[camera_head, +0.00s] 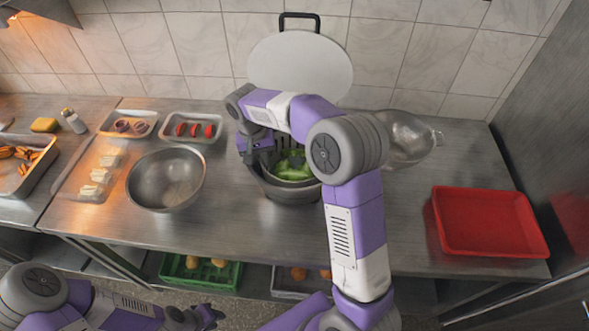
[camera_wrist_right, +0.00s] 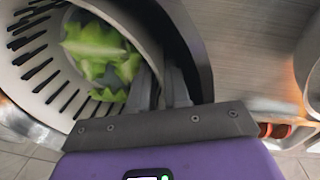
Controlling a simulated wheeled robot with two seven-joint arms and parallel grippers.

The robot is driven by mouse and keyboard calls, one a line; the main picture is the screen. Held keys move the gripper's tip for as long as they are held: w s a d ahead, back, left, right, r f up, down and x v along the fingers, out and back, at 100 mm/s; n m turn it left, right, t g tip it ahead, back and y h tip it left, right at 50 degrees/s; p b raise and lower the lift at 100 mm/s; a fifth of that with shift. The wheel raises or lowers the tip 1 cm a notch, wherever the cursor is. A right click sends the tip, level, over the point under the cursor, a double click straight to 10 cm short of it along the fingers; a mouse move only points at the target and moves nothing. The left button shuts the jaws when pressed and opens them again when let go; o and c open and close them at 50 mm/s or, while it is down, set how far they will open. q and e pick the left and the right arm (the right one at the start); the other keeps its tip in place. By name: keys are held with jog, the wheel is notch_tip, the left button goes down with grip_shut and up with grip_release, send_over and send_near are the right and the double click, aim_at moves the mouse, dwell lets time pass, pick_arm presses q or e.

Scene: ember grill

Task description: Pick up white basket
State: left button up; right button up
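The white basket (camera_wrist_right: 48,62) has dark slots in its wall and holds green lettuce (camera_wrist_right: 100,55). It sits within a grey bowl (camera_head: 290,193) on the counter, and in the head view my right arm partly hides it. My right gripper (camera_wrist_right: 161,88) is at the basket's rim, its fingers close together with the rim between them. In the head view this gripper (camera_head: 255,150) is at the bowl's left back edge. My left gripper (camera_head: 208,316) is low at the front, away from the basket; its finger opening is not clear.
A red tray (camera_head: 487,222) lies at the right. A round white lid (camera_head: 300,68) leans at the back wall. Small trays of onion and tomato (camera_head: 192,129) stand at the back left.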

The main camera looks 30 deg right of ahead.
jog(key=shift+f, duration=0.2)
grip_shut()
dwell(1.3)
